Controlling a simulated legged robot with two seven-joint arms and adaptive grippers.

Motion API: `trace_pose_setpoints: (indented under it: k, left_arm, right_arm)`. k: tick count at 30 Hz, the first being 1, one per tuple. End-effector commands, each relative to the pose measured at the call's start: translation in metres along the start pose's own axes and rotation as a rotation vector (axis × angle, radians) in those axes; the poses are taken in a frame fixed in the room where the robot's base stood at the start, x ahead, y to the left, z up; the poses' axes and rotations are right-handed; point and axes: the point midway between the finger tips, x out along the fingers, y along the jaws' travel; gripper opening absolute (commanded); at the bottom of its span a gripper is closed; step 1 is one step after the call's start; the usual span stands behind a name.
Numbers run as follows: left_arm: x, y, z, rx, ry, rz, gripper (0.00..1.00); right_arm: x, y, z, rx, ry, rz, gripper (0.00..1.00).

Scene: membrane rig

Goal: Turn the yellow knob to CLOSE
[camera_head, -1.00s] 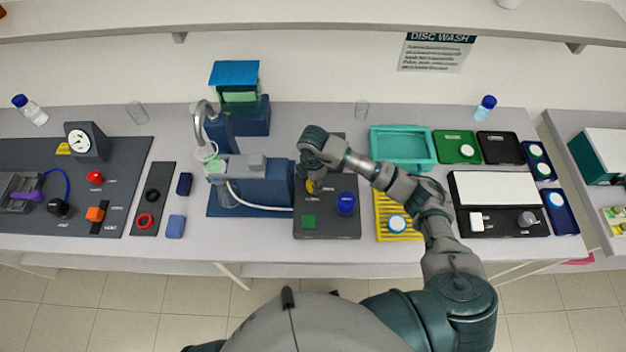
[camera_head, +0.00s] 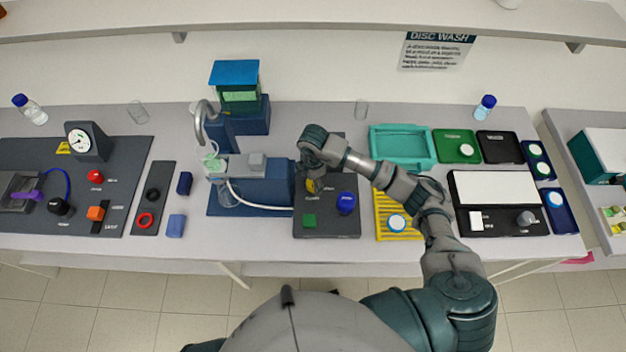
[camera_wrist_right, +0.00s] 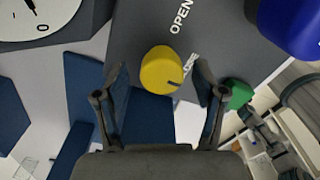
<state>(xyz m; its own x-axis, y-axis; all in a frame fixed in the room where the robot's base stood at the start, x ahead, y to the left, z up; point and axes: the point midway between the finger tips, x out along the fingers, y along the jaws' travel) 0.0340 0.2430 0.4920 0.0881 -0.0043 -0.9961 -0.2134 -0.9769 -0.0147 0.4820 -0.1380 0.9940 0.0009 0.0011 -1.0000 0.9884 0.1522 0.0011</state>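The yellow knob (camera_wrist_right: 160,70) is on a dark panel, with the word OPEN above it and a second, partly hidden label at its right in the right wrist view. A small dark mark shows at the knob's lower right edge. In the head view the yellow knob (camera_head: 310,185) is partly hidden under my right gripper (camera_head: 316,180). In the wrist view my right gripper (camera_wrist_right: 160,82) is open, with one finger on each side of the knob. Gaps show between fingers and knob, so contact is not visible. My left gripper is not in view.
A blue knob (camera_head: 346,203) and a green square button (camera_head: 309,221) sit on the same panel (camera_head: 335,228). The blue filter stand (camera_head: 265,190) with a hose is close at the left. A yellow rack (camera_head: 385,222) and teal tray (camera_head: 402,148) are at the right.

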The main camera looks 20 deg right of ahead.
Motion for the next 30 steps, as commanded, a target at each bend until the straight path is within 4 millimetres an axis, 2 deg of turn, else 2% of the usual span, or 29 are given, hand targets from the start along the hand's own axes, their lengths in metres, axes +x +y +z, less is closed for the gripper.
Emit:
trace_pose_setpoints:
  k: [7,11,15,21,25,30]
  left_arm:
    - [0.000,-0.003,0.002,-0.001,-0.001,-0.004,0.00]
    - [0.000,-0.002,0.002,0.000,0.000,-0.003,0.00]
    - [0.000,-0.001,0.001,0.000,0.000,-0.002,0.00]
    - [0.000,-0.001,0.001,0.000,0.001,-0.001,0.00]
    - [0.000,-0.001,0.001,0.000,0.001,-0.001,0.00]
    - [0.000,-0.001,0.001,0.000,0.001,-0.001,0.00]
  right_arm:
    - [-0.008,0.000,0.000,-0.001,0.000,0.001,0.70]
    - [-0.030,0.001,0.000,-0.002,0.001,0.004,0.70]
    - [-0.063,0.001,0.000,-0.002,0.001,0.004,0.70]
    - [-0.101,0.002,0.000,-0.001,0.001,0.002,0.70]
    - [-0.114,0.002,0.000,-0.001,0.001,0.000,0.70]
    - [-0.119,0.001,0.000,0.000,0.001,-0.001,0.70]
